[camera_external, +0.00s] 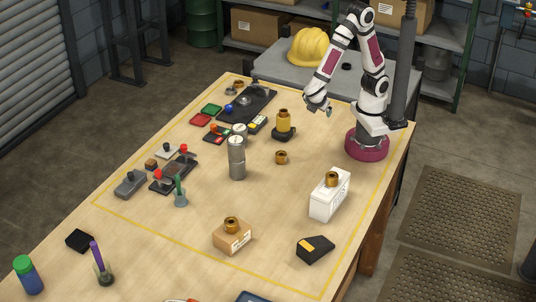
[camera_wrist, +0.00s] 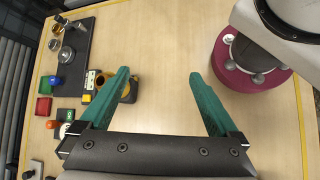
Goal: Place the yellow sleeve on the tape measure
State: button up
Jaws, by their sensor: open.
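The yellow sleeve (camera_external: 283,121) looks like an upright yellow cylinder on a dark base, with a brownish ring at its top. In the wrist view an orange-yellow and black piece (camera_wrist: 129,88), apparently the same stack, is partly hidden behind the left finger. A black wedge-like body with a yellow patch (camera_external: 315,249), probably the tape measure, lies at the front right of the table; the wrist view does not show it. My gripper (camera_wrist: 159,76) is open and empty, with teal fingers apart over bare wood. In the external view my gripper (camera_external: 328,110) hangs above the table, right of the sleeve.
A grey metal cylinder (camera_external: 237,160) stands mid-table. Dark trays and small parts crowd the left side.

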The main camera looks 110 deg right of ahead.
jog(key=s+a+r+m+t+y, duration=0.4)
jog(key=a+m+y, duration=0.4)
jog(key=m, duration=0.4)
jog(key=shift+s+a+r+m+y, duration=0.15)
jog(key=shift+s+r+m+y, duration=0.25)
jog(key=shift+s+r+y, duration=0.6)
jog(key=shift+s+f, duration=0.15)
jog(key=shift+f, duration=0.05)
